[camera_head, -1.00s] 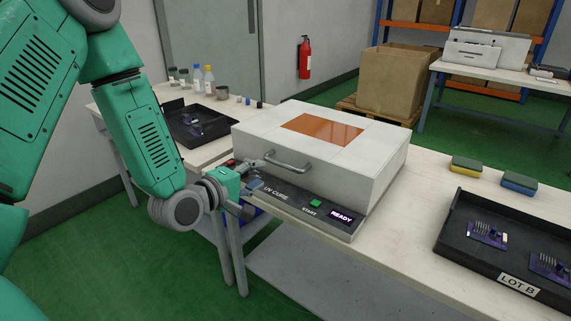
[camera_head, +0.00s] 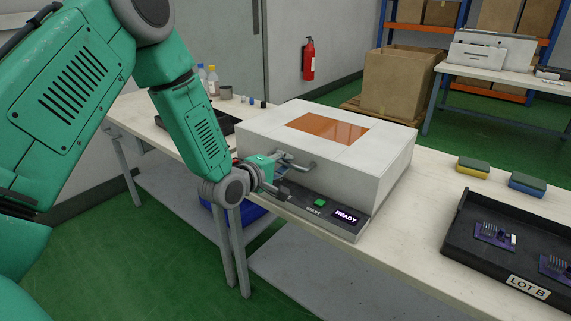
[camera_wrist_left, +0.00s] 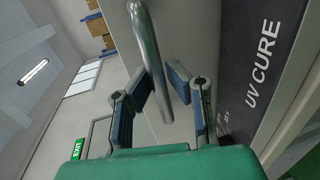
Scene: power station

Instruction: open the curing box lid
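The curing box (camera_head: 360,173) is white, with an orange window (camera_head: 327,128) in its lid, and the lid is closed. A metal bar handle (camera_head: 302,166) sits on its front; it also shows large in the left wrist view (camera_wrist_left: 149,62). My left gripper (camera_head: 287,172) is at the handle's left part. In the left wrist view its two fingers (camera_wrist_left: 158,90) are apart, with the handle bar running between them and gaps showing. The control panel below has a green START button (camera_head: 320,202) and a READY display (camera_head: 346,216). My right gripper is not in view.
A black tray marked LOT B (camera_head: 490,262) holds circuit boards at the right. Two sponges (camera_head: 527,184) lie behind it. Another dark tray (camera_head: 222,125) and bottles (camera_head: 212,80) are behind my left arm. A blue bin (camera_head: 215,213) is under the bench.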

